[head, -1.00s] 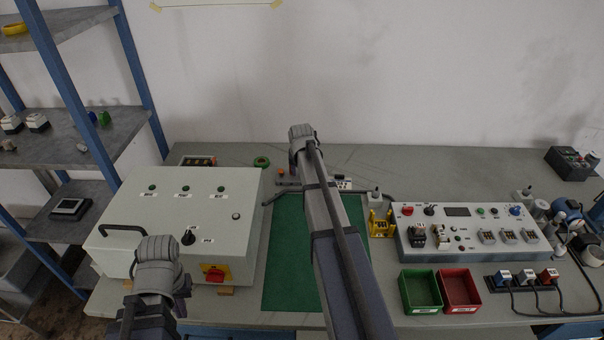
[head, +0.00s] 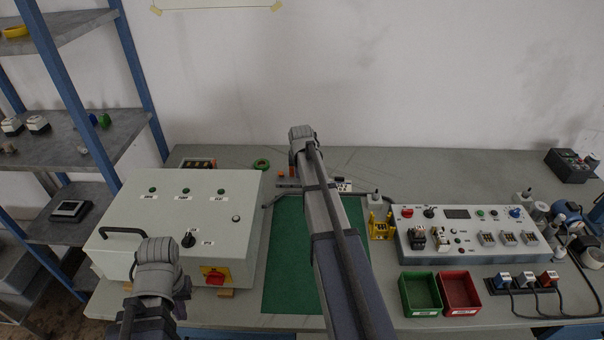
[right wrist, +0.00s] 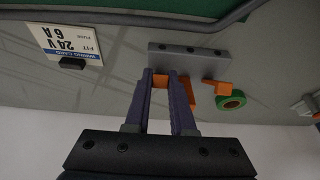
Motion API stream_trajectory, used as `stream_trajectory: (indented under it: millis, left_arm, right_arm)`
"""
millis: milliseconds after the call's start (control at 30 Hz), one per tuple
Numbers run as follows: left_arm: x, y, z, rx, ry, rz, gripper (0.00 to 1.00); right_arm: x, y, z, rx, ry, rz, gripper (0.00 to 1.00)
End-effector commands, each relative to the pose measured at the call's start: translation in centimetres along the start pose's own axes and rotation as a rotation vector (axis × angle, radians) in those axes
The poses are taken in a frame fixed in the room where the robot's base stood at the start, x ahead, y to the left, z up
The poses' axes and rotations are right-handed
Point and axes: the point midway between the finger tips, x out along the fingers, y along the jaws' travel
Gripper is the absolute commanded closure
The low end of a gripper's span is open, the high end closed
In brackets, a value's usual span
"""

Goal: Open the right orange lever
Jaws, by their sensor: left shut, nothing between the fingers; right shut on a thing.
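The grey bracket (right wrist: 188,60) with the orange levers lies beyond the green mat. In the right wrist view, which looks upside down, the right orange lever (right wrist: 161,79) is between the fingertips of my right gripper (right wrist: 163,78), which is shut on it. The other orange lever (right wrist: 215,88) is apart from the fingers; it also shows in the head view (head: 281,174). In the head view my right forearm hides most of the bracket and the right gripper. My left gripper (head: 182,292) is by the front of the control cabinet, shut and empty, its fingers partly hidden by its wrist.
A green tape roll (right wrist: 232,102) lies near the bracket. A white label plate (right wrist: 72,47) is on its other side. The grey control cabinet (head: 215,205) stands left of the green mat (head: 285,270). A yellow holder (head: 381,226), green bin (head: 420,294) and red bin (head: 459,293) stand right.

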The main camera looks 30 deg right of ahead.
Motion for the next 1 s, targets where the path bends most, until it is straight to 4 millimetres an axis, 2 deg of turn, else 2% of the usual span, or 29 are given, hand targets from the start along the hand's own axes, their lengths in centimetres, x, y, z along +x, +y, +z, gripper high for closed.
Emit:
stream_trajectory:
  millis: [433,700,1000]
  left_arm:
    - [-2.3,-0.2,0.1,0.0,0.0,0.0,1.0]
    - [-2.2,-0.2,0.1,0.0,0.0,0.0,1.0]
    - [-1.7,-0.2,0.1,0.0,0.0,0.0,1.0]
  right_arm:
    - [-0.1,0.0,-2.0,0.001,-0.288,0.0,1.0]
    - [0.2,-0.1,-2.7,0.001,-0.488,0.0,1.0]
    - [0.3,0.0,-3.1,0.0,-0.63,0.0,1.0]
